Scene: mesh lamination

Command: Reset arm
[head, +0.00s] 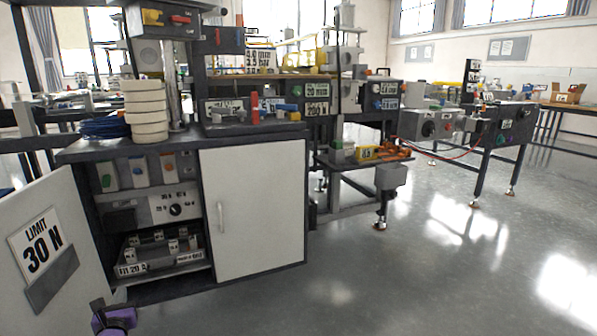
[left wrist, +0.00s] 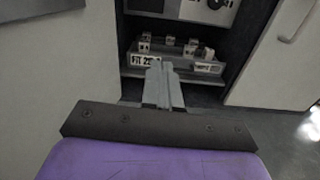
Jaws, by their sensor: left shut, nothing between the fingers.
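My left gripper (head: 103,304) shows at the bottom left of the head view, low in front of the cabinet. In the left wrist view its two fingers (left wrist: 163,84) are together with nothing between them. The left cabinet door (head: 45,245), with a "LIMIT 30 N" sign, stands open to the left of the gripper. Past the fingertips, a low grey tray (left wrist: 180,73) with small labelled blocks sits in the open compartment. The fingers look apart from it. My right gripper does not show in either view.
The right cabinet door (head: 253,205) is closed. A stack of cream rings (head: 146,110) and blue coils (head: 104,127) stand on the cabinet top. Further benches and machines (head: 505,125) stand at the right. The floor (head: 400,280) in front of them is clear.

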